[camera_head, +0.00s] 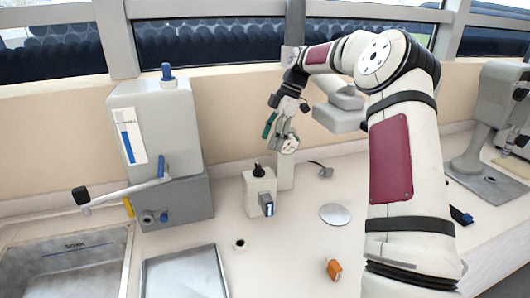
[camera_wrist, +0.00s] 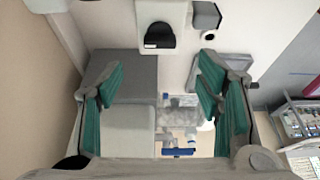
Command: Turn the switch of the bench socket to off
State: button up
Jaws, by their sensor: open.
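A small white box (camera_head: 258,187) stands upright on the bench, with a black knob (camera_head: 258,170) on top and a grey block with a light-blue face (camera_head: 267,204) on its front. I take this box as the bench socket, but no label is readable, and I cannot tell the switch position. In the wrist view the black knob (camera_wrist: 160,36) shows at the upper middle, beyond my fingertips. My gripper (camera_head: 280,133) is above the box and a little to its right, apart from it. Its green-padded fingers (camera_wrist: 160,95) are spread, with nothing held between them.
A white and grey apparatus (camera_head: 160,125) with a long lever stands left of the box. A sink (camera_head: 65,270) and a metal tray (camera_head: 185,275) are at the front left. A round metal disc (camera_head: 335,214) and an orange object (camera_head: 333,268) lie on the bench to the right.

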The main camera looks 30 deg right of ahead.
jog(key=shift+v, duration=1.35)
